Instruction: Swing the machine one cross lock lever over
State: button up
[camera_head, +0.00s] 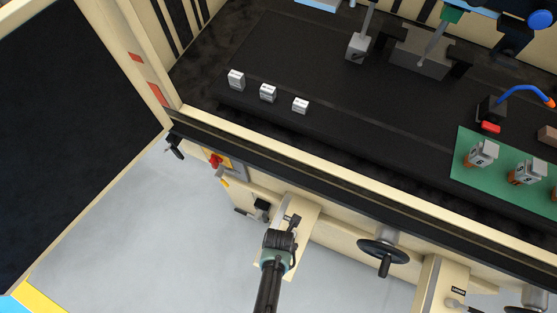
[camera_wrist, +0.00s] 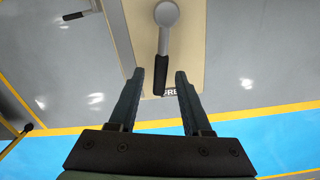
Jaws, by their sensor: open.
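A lock lever with a grey round hub (camera_wrist: 167,14) and a black grip (camera_wrist: 161,76) is on a beige machine panel in the wrist view. The lever points down in the picture. My gripper (camera_wrist: 160,75) is open, with one dark finger on each side of the black grip. Contact and the exact depth between fingers and grip cannot be told. A label below the grip is partly hidden by the right finger. In the head view my gripper (camera_head: 292,222) is at a beige housing (camera_head: 306,222) on the machine's front and covers most of the lever there.
A black handwheel (camera_head: 383,252) is to the right on the machine front. A red switch (camera_head: 215,160) and a black handle (camera_head: 262,206) are to the left. An open door (camera_head: 70,120) is at far left. White blocks (camera_head: 268,92) stand inside the machine. Grey floor is clear.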

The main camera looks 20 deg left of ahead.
jog(key=shift+r+p, duration=2.95)
jog(key=shift+r, duration=0.1)
jog(key=shift+f, duration=0.1)
